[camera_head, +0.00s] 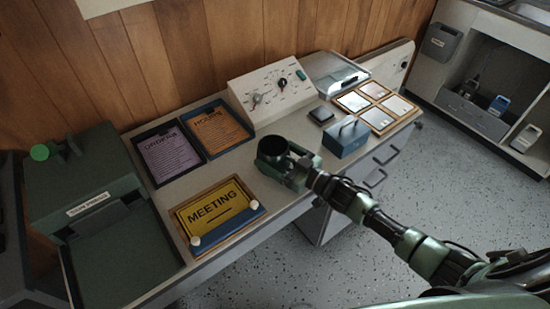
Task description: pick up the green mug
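A dark, round-mouthed mug (272,147) is at the front middle of the desk, its opening facing up. It looks nearly black, with little green showing. My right gripper (295,172) reaches in from the lower right and is right at the mug's near right side. The fingers overlap the mug's side, and their tips are hard to make out. I cannot tell whether they are closed on it, or whether the mug rests on the desk or is slightly raised. My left gripper is not in view.
Left of the mug are a yellow MEETING sign (215,208) and trays with purple (166,156) and orange (216,131) sheets. Behind is a control panel (272,91). To the right are a blue box (345,137) and framed cards (376,107). A green machine (90,200) fills the left end.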

